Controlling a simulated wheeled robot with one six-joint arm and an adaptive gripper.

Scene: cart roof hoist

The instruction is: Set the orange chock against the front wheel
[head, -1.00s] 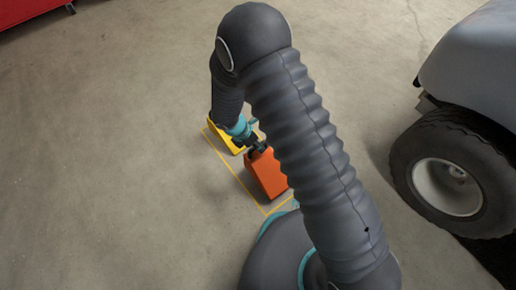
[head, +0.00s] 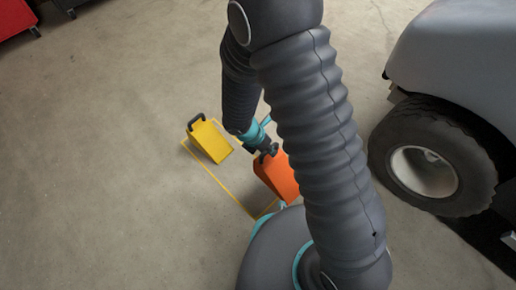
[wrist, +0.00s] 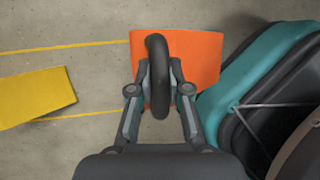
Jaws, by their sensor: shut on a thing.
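The orange chock (head: 279,178) is a wedge with a dark handle on top. It shows in the head view just left of my arm, which hides part of it. In the wrist view the orange chock (wrist: 196,56) fills the upper middle. My gripper (wrist: 159,88) is shut on its dark loop handle; my gripper also shows in the head view (head: 268,150). I cannot tell whether the chock touches the floor. The wheel of the cart (head: 424,160), a black tyre with a pale hub, stands to the right of my arm, apart from the chock.
A yellow chock (head: 209,141) with a dark handle stands on the floor left of my gripper, by a yellow-lined rectangle (head: 213,185). The grey cart body (head: 455,55) is above the wheel. A red cabinet (head: 14,18) is at the upper left. Open floor lies left.

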